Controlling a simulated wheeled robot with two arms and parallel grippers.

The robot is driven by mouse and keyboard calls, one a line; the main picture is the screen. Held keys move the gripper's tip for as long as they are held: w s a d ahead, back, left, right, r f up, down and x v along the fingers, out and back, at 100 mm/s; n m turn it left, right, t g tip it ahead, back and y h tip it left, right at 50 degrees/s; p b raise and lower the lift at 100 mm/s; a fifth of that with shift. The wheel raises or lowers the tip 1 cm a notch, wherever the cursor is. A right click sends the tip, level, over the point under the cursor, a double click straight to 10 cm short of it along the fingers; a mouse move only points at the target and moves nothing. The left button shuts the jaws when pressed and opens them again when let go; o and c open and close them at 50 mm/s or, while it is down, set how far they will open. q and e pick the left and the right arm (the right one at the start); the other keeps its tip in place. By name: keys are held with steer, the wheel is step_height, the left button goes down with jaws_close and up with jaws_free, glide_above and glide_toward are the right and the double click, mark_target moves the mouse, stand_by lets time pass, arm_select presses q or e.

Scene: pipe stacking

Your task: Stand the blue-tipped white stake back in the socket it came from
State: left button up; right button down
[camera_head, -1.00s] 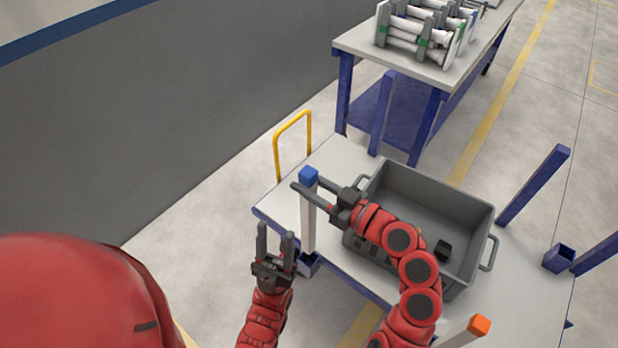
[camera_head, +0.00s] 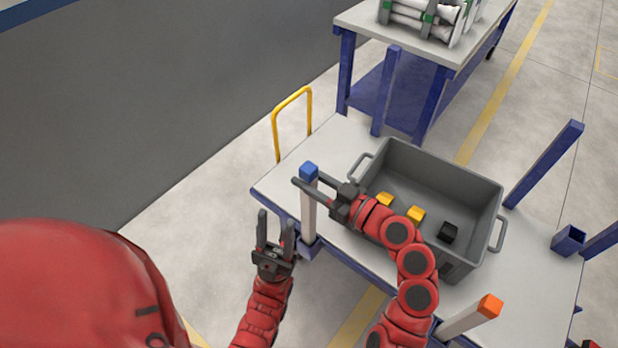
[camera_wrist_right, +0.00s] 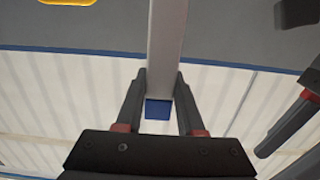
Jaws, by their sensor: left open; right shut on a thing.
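The blue-tipped white stake (camera_head: 309,215) stands roughly upright at the near left corner of the cart in the head view. Its lower end meets the blue socket (camera_head: 307,250) there; how deep it sits is hidden. My right gripper (camera_head: 308,182) is shut on the stake just below the blue tip. In the right wrist view the stake (camera_wrist_right: 166,45) runs between the two fingers, with its blue tip (camera_wrist_right: 157,109) near the palm. My left gripper (camera_head: 275,218) is open and empty, just left of the stake and apart from it.
A grey tote (camera_head: 455,190) with yellow and black blocks stands on the cart (camera_head: 330,140). An orange-tipped stake (camera_head: 488,306) is at the near right, an empty blue socket (camera_head: 569,240) at the far right. A workbench (camera_head: 365,22) with a rack stands behind.

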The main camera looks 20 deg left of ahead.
steer(key=shift+f+b, duration=2.4)
steer(key=shift+c, duration=2.2)
jaws_free()
steer(key=shift+d, duration=0.1)
steer(key=v, duration=0.7)
steer(key=shift+d, duration=0.15)
steer(key=shift+s, duration=0.1)
